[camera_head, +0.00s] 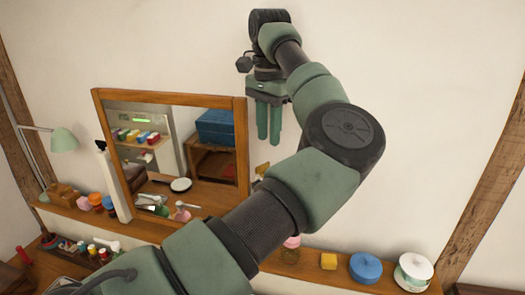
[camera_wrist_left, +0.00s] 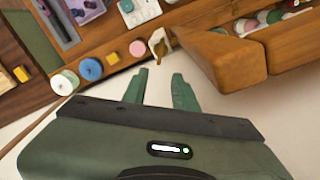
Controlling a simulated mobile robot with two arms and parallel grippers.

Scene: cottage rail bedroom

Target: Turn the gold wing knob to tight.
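The gold wing knob (camera_head: 258,170) sits at the right edge of the wood-framed mirror (camera_head: 240,135), low on its side, partly hidden by my arm. In the left wrist view the knob (camera_wrist_left: 158,42) is beyond the fingertips, beside the brown mirror frame (camera_wrist_left: 225,62). My left gripper (camera_head: 269,139) points down above the knob, apart from it. Its two fingers are spread with nothing between them, as the left wrist view (camera_wrist_left: 161,80) also shows. My right gripper is not in view.
The mirror stands on a wooden shelf. To the right along it are a yellow block (camera_head: 328,261), a blue pot (camera_head: 365,267) and a white pot (camera_head: 413,271). A green lamp (camera_head: 63,140) stands at the far left. The wall right of my arm is clear.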

